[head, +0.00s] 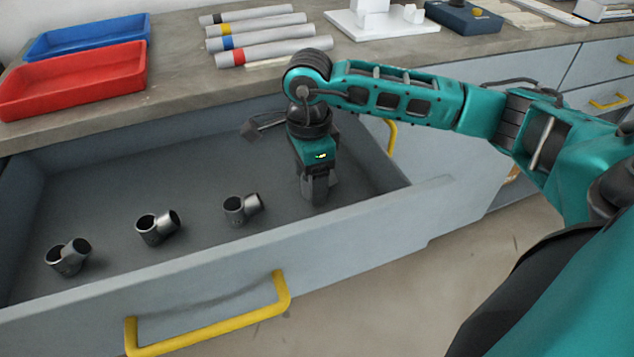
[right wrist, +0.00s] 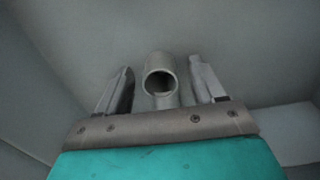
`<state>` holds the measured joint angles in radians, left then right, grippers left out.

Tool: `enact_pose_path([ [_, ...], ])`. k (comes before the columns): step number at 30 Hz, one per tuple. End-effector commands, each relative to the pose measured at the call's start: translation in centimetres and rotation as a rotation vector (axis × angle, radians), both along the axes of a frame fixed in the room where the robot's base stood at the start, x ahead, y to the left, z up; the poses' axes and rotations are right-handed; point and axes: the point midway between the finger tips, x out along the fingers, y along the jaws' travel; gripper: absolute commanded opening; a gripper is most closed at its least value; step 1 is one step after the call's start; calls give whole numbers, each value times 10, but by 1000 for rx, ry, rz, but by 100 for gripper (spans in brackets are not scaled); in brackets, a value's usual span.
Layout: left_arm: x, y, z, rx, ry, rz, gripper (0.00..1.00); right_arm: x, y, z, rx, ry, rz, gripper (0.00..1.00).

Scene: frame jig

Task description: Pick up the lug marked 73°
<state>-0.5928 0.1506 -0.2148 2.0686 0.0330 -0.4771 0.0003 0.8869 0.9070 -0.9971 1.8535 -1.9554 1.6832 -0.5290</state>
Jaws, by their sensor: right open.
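Three metal lugs lie in a row in the open drawer in the head view: one at the left (head: 68,257), one in the middle (head: 157,227) and one at the right (head: 241,208). No markings are readable on them. My right gripper (head: 317,200) is down in the drawer, right of the row. In the right wrist view, a lug (right wrist: 160,76) stands between the open fingers of my right gripper (right wrist: 163,88), with a gap on each side. In the head view this lug is hidden by the gripper. My left gripper is not in view.
The grey drawer (head: 330,230) has a raised front wall and a yellow handle (head: 210,325). On the counter above stand a red tray (head: 72,82), a blue tray (head: 88,37), several colour-banded tubes (head: 275,48) and a white fixture (head: 381,20).

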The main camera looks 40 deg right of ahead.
Motion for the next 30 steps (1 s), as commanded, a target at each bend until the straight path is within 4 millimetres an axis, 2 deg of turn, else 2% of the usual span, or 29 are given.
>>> enact_pose_path([
  [6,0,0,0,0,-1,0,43,0,0,0,1,-1,1,66],
  [24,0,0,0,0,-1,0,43,0,0,0,1,-1,1,9],
  [30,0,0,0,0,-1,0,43,1,0,0,1,-1,1,6],
])
